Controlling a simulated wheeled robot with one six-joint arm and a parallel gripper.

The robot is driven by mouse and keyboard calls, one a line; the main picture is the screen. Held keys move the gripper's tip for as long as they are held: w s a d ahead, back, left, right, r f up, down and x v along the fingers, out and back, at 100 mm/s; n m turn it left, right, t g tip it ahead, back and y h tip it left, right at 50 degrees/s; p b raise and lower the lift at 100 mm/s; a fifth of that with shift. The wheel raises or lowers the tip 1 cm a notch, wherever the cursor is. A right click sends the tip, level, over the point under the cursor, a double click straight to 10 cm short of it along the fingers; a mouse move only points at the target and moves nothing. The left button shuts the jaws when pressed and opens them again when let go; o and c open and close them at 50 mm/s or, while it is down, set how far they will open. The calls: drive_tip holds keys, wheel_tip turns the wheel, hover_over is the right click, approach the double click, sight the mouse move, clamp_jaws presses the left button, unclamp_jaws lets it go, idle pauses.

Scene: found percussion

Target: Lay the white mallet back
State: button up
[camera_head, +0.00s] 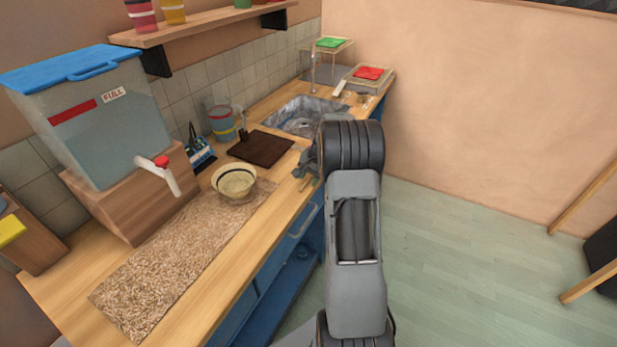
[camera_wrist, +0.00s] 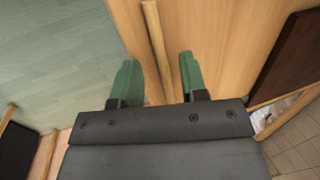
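A pale wooden stick (camera_wrist: 154,38) runs between my two green fingers in the wrist view, near the counter's front edge. It looks like a mallet handle, but its head is hidden, so I cannot tell whether it is the white mallet. My gripper (camera_wrist: 158,62) is open, with a gap on each side of the stick. In the head view my gripper (camera_head: 306,172) is low at the front edge of the wooden counter, mostly hidden by my arm. No white mallet head is clearly visible in either view.
A dark brown board (camera_head: 262,148) lies beside the sink (camera_head: 303,112). A bowl (camera_head: 234,182) stands on a speckled mat (camera_head: 150,283). A large water container (camera_head: 95,125) with a tap stands at left. Open floor (camera_head: 460,265) lies right of the counter.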

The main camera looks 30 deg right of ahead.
drive_tip(key=v, duration=1.3)
drive_tip(key=shift+r, duration=0.3)
drive_tip(key=shift+a, duration=0.1)
drive_tip(key=s+a+n+h, duration=0.1)
drive_tip(key=s+a+n, duration=0.5)
drive_tip(key=s+a, duration=0.4)
drive_tip(key=s+a+n+t+h, duration=0.1)
drive_tip(key=s+a+n, duration=0.5)
drive_tip(key=s+a, duration=0.4)
drive_tip(key=shift+a, duration=2.6)
drive_tip(key=shift+s, duration=0.1)
